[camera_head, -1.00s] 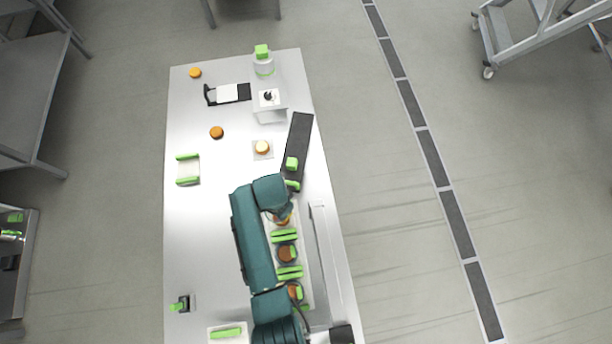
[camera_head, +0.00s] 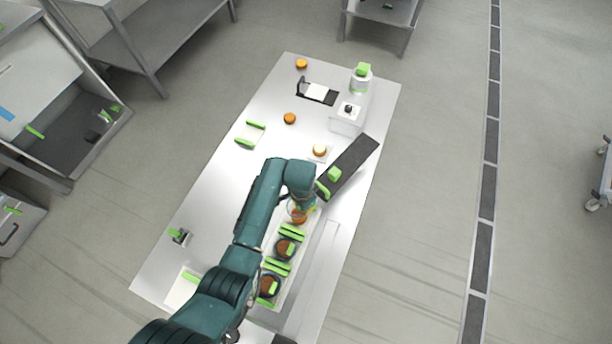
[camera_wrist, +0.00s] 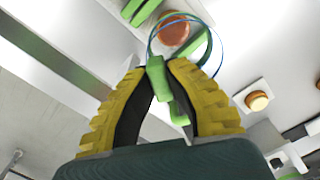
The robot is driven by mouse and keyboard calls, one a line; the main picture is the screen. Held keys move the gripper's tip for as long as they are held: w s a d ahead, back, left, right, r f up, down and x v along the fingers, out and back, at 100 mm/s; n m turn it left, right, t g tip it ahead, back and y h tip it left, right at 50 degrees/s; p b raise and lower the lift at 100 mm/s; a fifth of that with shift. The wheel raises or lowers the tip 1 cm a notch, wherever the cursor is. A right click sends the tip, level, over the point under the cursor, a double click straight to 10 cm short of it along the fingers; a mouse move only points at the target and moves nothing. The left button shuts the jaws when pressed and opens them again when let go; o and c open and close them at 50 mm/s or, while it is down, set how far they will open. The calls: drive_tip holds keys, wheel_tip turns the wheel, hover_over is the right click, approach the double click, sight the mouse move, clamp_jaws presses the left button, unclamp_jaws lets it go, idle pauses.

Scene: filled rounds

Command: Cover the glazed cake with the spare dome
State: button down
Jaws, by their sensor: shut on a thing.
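My gripper (camera_wrist: 168,85) has its yellow fingers shut on the green handle of a clear dome. The dome (camera_wrist: 152,43) shows as a thin blue-rimmed outline beyond the fingertips. In the head view my gripper (camera_head: 303,206) is over the far end of the cake row, partly hidden by my wrist. A brown cake (camera_wrist: 173,29) shows within or behind the dome's outline; I cannot tell how high the dome is above it. The pale-topped, glazed-looking cake (camera_head: 319,150) sits uncovered on a square white pad, away from my gripper; it also shows in the wrist view (camera_wrist: 257,102).
Brown cakes (camera_head: 284,249) with green bars between them line the tray near my arm. A dark board (camera_head: 356,158) with a green block (camera_head: 334,174) lies right of the pad. A white box (camera_head: 346,121) stands behind it. The table's left-middle is mostly clear.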

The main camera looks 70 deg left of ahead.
drive_tip(key=b, duration=0.7)
hover_over(303, 220)
wheel_tip(303, 220, down, 7)
drive_tip(key=shift+f, duration=0.1)
drive_tip(key=shift+f+b, duration=1.25)
drive_tip(key=shift+f, duration=0.9)
drive_tip(key=shift+f, duration=0.25)
drive_tip(key=c, duration=0.6)
unclamp_jaws()
drive_tip(key=shift+r, duration=0.1)
wheel_tip(303, 220, up, 7)
drive_tip(key=p, duration=0.7)
